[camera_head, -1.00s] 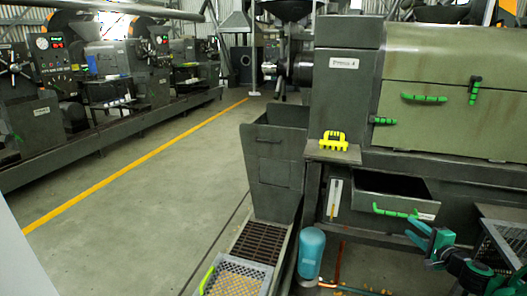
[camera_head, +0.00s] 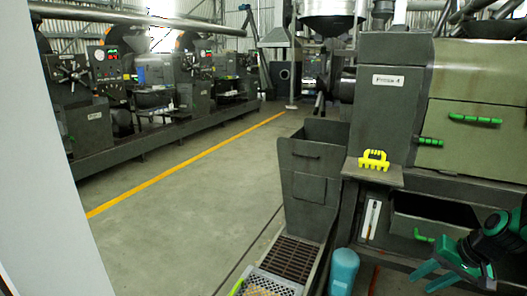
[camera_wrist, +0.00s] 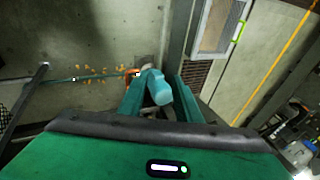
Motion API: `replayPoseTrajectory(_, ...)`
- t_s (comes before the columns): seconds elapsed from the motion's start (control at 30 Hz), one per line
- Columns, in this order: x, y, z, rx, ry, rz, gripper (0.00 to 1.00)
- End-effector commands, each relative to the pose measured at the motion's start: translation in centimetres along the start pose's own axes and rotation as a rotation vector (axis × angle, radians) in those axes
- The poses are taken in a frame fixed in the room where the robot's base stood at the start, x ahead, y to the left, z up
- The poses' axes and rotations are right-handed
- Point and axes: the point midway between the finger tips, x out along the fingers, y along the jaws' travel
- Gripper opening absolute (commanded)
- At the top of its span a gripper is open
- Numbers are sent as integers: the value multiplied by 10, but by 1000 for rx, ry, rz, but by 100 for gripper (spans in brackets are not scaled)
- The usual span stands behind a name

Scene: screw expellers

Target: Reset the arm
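My gripper (camera_head: 432,279) is at the lower right of the head view, in front of the press and its open drawer (camera_head: 432,222). Its two teal fingers are apart, with nothing held between them. In the wrist view the gripper (camera_wrist: 160,79) also shows open, pointing down at the floor. A light-blue cylinder (camera_wrist: 158,88) appears between the fingers there, but stands beyond them on the floor. The cylinder (camera_head: 343,271) is also at the bottom of the head view, left of my gripper.
The press (camera_head: 395,85) fills the right side. A yellow brush-like tool (camera_head: 373,160) lies on its ledge. A grey bin (camera_head: 309,180) stands above a floor grate (camera_head: 291,257). Yellow bits (camera_wrist: 122,71) and a teal-handled tool (camera_wrist: 92,78) lie on the floor. Open floor (camera_head: 180,225) is at left.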

Motion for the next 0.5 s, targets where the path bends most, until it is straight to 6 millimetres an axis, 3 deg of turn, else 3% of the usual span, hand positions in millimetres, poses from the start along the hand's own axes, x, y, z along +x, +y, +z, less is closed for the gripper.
replayPoseTrajectory(0.5,-123,2,107,-64,-123,336,31)
